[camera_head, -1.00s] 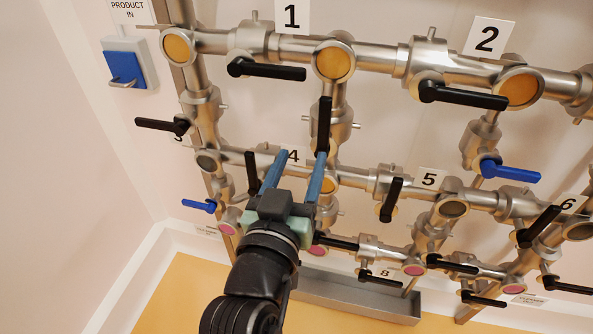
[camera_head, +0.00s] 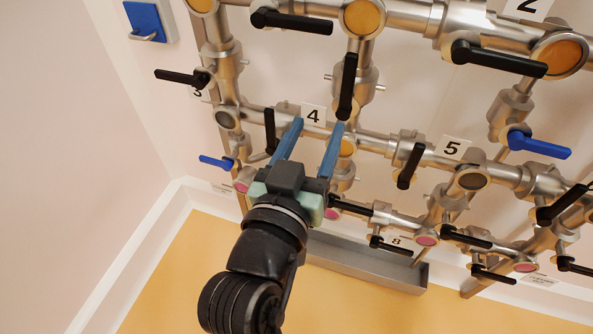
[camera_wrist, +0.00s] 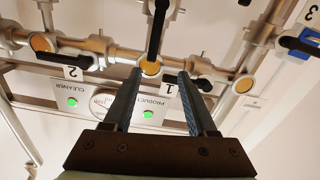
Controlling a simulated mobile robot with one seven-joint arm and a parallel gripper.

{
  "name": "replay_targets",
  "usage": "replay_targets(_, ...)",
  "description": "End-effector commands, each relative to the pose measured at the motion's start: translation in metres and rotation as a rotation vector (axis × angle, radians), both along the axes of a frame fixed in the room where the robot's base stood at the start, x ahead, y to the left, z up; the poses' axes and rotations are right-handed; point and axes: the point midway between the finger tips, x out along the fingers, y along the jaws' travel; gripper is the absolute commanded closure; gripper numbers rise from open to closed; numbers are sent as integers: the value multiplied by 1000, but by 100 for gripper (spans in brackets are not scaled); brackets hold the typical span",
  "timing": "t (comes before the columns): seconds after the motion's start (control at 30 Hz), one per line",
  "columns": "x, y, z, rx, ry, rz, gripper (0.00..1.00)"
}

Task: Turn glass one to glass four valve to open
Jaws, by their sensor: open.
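The glass one to glass four valve has a black lever (camera_head: 347,87). It lies along the upright pipe between amber glass one (camera_head: 362,17) and glass four (camera_head: 347,147). My gripper (camera_head: 319,124) is open and empty, its two blue fingers pointing up the picture in front of label 4 (camera_head: 313,115). The right fingertip appears just below the lever's lower end; the depth gap is unclear. In the wrist view, which is upside down, the lever (camera_wrist: 157,30) is above my open gripper (camera_wrist: 160,73), and glass one (camera_wrist: 150,68) shows between the fingertips.
Other black levers stand close by, left of label 4 (camera_head: 270,130) and near label 5 (camera_head: 410,166). A blue lever (camera_head: 539,145) is at right. A grey trough (camera_head: 365,263) runs along the wall below. Open floor (camera_head: 170,285) lies at lower left.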

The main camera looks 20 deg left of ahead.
Motion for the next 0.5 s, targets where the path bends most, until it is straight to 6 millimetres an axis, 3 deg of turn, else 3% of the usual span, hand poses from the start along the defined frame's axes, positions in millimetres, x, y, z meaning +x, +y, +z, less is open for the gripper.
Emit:
replay_targets(0.2, -43, 0, -3, 0, 4, 1, 43)
replay_targets(0.5, -79, -2, 3, -2, 7, -4, 43)
